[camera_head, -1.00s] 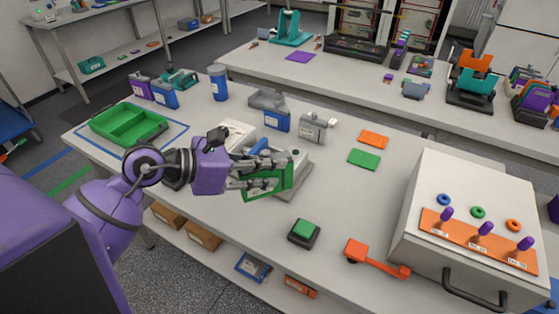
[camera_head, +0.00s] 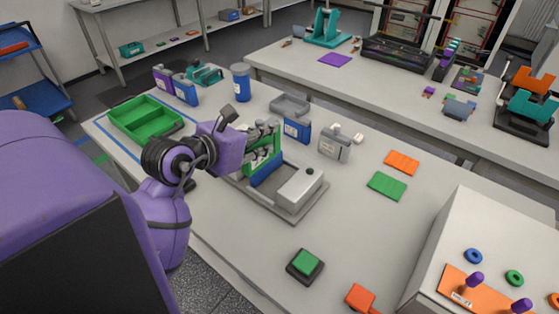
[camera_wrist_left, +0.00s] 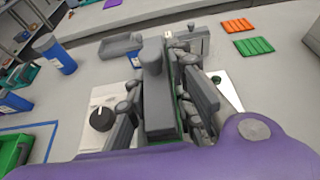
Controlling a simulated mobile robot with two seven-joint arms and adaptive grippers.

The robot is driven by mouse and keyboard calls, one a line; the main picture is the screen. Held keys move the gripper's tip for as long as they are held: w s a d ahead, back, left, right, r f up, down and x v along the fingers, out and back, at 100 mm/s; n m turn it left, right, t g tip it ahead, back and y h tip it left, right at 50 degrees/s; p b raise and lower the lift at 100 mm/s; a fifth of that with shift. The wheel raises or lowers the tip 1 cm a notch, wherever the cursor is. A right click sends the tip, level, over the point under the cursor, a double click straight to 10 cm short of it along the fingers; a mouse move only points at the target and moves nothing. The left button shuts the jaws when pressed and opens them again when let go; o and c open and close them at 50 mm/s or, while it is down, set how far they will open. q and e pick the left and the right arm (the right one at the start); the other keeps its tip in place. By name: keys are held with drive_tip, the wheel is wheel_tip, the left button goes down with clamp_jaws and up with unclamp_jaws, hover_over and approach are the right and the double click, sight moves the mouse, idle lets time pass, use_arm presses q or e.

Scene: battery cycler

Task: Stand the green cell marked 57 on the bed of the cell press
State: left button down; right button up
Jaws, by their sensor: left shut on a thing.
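My left gripper (camera_head: 262,138) is shut on the green cell (camera_head: 264,156) and holds it upright over the cell press. The cell press has a grey base plate (camera_head: 300,211) and a pale block (camera_head: 299,187) with a dark button. A blue part shows just below the cell, between it and the block; whether the cell touches the bed cannot be told. The cell's number is not readable. My right gripper is out of view.
A blue cell (camera_head: 296,129) and a grey cell (camera_head: 334,144) stand just behind the press. A green tray (camera_head: 147,132) is to the left. A green button (camera_head: 305,262) on a dark base sits in front. Green (camera_head: 387,186) and orange (camera_head: 402,162) mats lie right.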

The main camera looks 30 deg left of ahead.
use_arm(q)
drive_tip(key=w+d+f, duration=0.1)
drive_tip(key=f, duration=0.1)
drive_tip(key=w+d+f, duration=0.1)
drive_tip(key=f, duration=0.2)
drive_tip(key=w+d+f, duration=0.1)
drive_tip(key=f, duration=0.2)
drive_tip(key=shift+w+d, duration=0.25)
drive_tip(key=shift+f, duration=0.3)
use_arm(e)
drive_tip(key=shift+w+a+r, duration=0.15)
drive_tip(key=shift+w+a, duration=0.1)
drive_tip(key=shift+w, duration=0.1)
use_arm(q)
drive_tip(key=shift+f, duration=0.2)
drive_tip(key=c, duration=1.8)
unclamp_jaws()
drive_tip(key=shift+f, duration=0.1)
drive_tip(key=shift+c, duration=0.2)
drive_tip(key=shift+s, duration=0.1)
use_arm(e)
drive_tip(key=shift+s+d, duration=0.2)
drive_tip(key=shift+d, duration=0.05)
